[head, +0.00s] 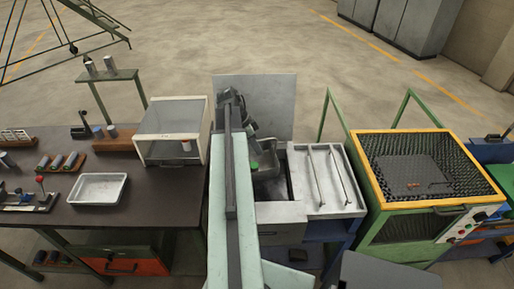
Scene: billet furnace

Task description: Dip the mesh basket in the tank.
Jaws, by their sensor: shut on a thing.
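The mesh basket (267,160) is a small grey open container in the head view, above the left part of the tank. A small green patch shows at its left side. My gripper (252,130), dark grey at the far end of my pale arm, is shut on the basket at its upper left. The arm partly hides the gripper and the basket's left side. The tank (281,213) is a grey metal box with a dark open interior below and around the basket. I cannot tell whether the basket's bottom is inside the tank opening.
A grey draining board (328,183) with two rods adjoins the tank's right. A grey panel (270,95) stands behind. A yellow-rimmed green mesh cage (425,170) is at right. Left, a dark bench (140,215) holds a clear-topped box (172,120) and a white tray (97,188).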

